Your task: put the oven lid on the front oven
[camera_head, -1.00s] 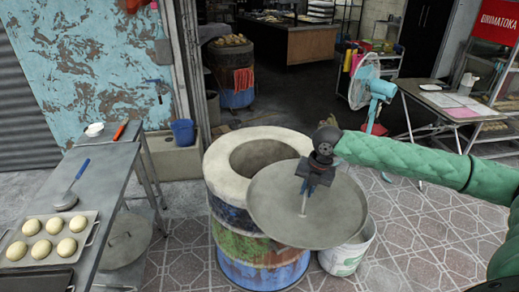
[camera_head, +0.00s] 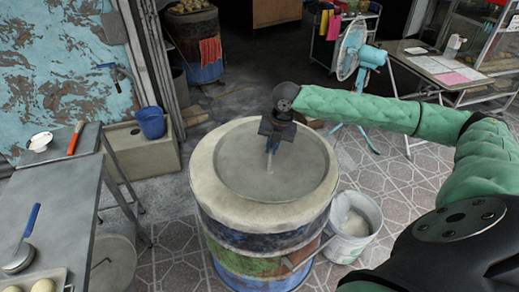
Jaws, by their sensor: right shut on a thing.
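The front oven (camera_head: 212,196) is a painted barrel with a thick, pale round rim, standing in the middle of the view. The oven lid (camera_head: 300,176) is a flat grey disc. It lies over the oven's mouth, with the pale rim showing all around it, and looks level. Whether it fully touches the oven is hard to tell. My right gripper (camera_head: 272,147) is above the lid, shut on its thin upright handle. The gripper partly hides the handle and the lid's back part. My left gripper is not in view.
A white bucket (camera_head: 352,226) stands right of the oven. A metal table (camera_head: 60,185) with a ladle (camera_head: 20,250) is on the left. Another round lid (camera_head: 112,262) leans under it. A second barrel (camera_head: 194,50) and a blue fan (camera_head: 357,52) are behind.

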